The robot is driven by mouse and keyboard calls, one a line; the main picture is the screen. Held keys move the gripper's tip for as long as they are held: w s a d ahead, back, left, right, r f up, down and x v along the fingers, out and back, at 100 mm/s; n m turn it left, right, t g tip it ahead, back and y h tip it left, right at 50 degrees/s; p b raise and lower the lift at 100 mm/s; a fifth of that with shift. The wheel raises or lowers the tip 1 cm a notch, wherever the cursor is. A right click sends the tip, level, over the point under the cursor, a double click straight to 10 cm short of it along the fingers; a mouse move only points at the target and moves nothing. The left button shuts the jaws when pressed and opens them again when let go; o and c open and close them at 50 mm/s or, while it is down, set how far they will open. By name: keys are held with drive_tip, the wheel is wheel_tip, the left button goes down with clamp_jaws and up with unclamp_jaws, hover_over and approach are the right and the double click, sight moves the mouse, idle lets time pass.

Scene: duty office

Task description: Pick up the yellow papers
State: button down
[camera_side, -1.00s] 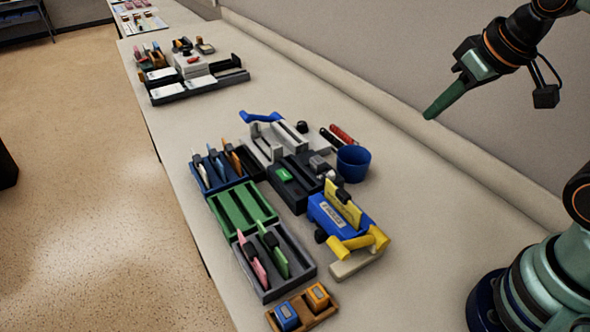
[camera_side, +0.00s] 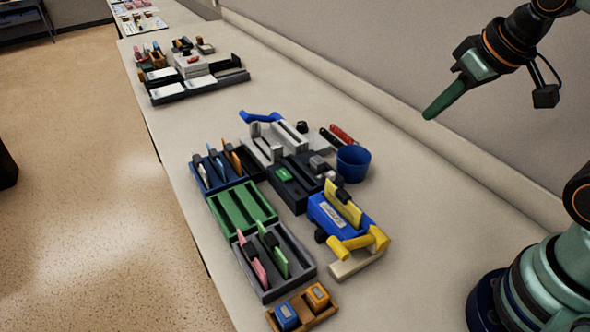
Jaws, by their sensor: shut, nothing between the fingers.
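The yellow papers (camera_side: 343,207) stand upright in a blue machine (camera_side: 327,216) with a white label, near the middle of the table. A black clip (camera_side: 343,195) sits at their top edge. A yellow lever or handle (camera_side: 360,242) is at the near end of the machine, over a pale base (camera_side: 352,265). My gripper (camera_side: 430,114) is shut and empty, high up at the upper right, well apart from the papers. Its green fingers point down and to the left.
A green tray (camera_side: 240,209) with empty slots and a grey tray (camera_side: 270,285) with pink and green papers stand left of the machine. A blue cup (camera_side: 353,162) stands behind it. A wooden box (camera_side: 302,310) sits in front.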

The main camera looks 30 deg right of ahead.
drive_tip(key=c, duration=0.7)
unclamp_jaws()
drive_tip(key=g, duration=0.6)
hover_over(344, 193)
wheel_tip(344, 193, down, 6)
drive_tip(key=f, duration=0.6)
drive_tip(key=shift+w+a+f, duration=0.2)
drive_tip(key=shift+a+f, duration=0.05)
drive_tip(key=shift+a, duration=0.05)
drive_tip(key=shift+s+d+f, duration=0.1)
drive_tip(key=shift+d+f, duration=0.05)
drive_tip(key=shift+f, duration=1.15)
drive_tip(key=shift+s+d+f, duration=0.1)
drive_tip(key=shift+d+f, duration=0.05)
drive_tip(key=shift+f, duration=1.15)
